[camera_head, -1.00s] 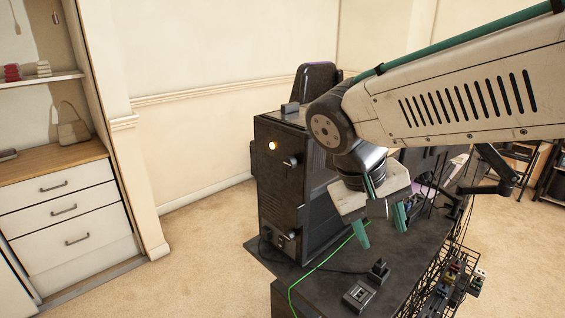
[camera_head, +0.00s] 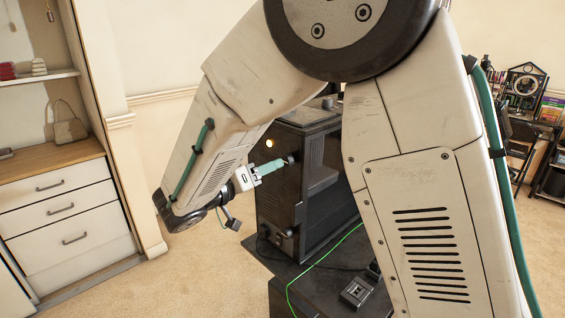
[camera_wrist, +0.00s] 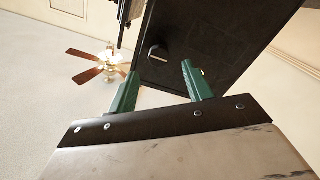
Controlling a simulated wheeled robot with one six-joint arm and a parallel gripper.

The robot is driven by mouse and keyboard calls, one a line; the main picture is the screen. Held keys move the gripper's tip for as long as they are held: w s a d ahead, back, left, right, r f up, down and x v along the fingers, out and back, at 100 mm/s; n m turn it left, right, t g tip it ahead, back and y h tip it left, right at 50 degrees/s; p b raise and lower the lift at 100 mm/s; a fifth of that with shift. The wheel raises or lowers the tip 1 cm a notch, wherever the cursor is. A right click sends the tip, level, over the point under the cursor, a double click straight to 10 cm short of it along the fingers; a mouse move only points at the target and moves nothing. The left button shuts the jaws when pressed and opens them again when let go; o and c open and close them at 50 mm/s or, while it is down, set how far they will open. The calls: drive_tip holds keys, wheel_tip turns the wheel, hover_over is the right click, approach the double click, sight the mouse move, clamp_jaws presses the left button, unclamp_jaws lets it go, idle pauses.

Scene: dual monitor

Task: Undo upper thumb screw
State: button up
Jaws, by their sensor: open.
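The black computer case (camera_head: 322,165) stands on the dark desk. Its upper thumb screw (camera_head: 291,159) is a dark knob sticking out from the narrow panel. In the wrist view the knob (camera_wrist: 157,52) shows a pale edge and lies ahead of the gap between my fingertips. My gripper (camera_head: 278,164) has teal fingers, reaches in from the left and points at the upper screw. In the wrist view my gripper (camera_wrist: 160,68) is open, with nothing between its fingers. Contact with the knob cannot be made out. A lower knob (camera_head: 289,233) sits further down the panel.
An orange light (camera_head: 269,143) glows on the panel near the upper screw. A green cable (camera_head: 320,268) runs over the desk (camera_head: 300,280) past a small black box (camera_head: 355,292). White drawers (camera_head: 70,220) stand at the left. Carpet between drawers and desk is clear.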

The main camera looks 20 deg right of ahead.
sight(287, 160)
drive_tip(key=x, duration=0.5)
drive_tip(key=shift+w+d, duration=0.1)
drive_tip(key=shift+d, duration=0.25)
drive_tip(key=c, duration=1)
